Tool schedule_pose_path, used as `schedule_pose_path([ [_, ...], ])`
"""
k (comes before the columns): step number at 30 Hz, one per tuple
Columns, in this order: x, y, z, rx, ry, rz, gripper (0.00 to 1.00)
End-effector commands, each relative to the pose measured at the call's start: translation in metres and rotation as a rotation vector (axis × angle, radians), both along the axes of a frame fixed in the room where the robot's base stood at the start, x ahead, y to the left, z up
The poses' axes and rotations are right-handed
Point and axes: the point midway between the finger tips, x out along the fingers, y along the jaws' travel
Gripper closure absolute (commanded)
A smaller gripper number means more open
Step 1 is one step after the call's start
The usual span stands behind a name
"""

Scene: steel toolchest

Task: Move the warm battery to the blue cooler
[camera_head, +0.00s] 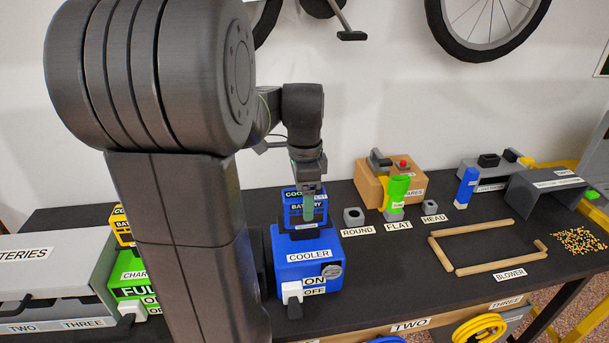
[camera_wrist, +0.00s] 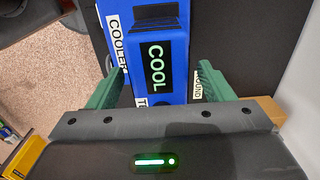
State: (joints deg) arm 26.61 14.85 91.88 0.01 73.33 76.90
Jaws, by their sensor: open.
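The blue cooler (camera_head: 308,262) stands on the black bench, with a COOLER label and an ON/OFF switch. A blue battery (camera_head: 293,212) with a BATTERY label sits upright on it. In the wrist view the battery (camera_wrist: 166,62) shows the word COOL on its screen, and the cooler (camera_wrist: 116,52) is beside it in the picture. My gripper (camera_head: 308,205) is at the battery. In the wrist view my gripper (camera_wrist: 162,76) is open, its green fingers on either side of the battery with gaps showing. No battery in view reads warm.
A yellow battery (camera_head: 121,228) sits on the green charger (camera_head: 132,270) reading FULL, partly behind my arm. A grey batteries box (camera_head: 50,262) is at left. ROUND, FLAT and HEAD holders, a green tool (camera_head: 398,190) and a wooden blower outline (camera_head: 500,262) lie to the right.

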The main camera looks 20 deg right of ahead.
Motion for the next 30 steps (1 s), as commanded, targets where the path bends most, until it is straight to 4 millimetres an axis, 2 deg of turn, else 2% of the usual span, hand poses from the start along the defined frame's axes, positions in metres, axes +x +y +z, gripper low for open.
schedule_pose_path([
  [12,0.001,0.0,0.089,-0.003,-0.005,0.0,0.26],
  [16,0.001,0.0,0.112,-0.002,-0.005,0.0,0.26],
  [21,0.0,0.0,0.128,-0.001,-0.002,0.0,0.26],
  [30,0.0,0.0,0.132,-0.001,-0.002,0.0,0.26],
])
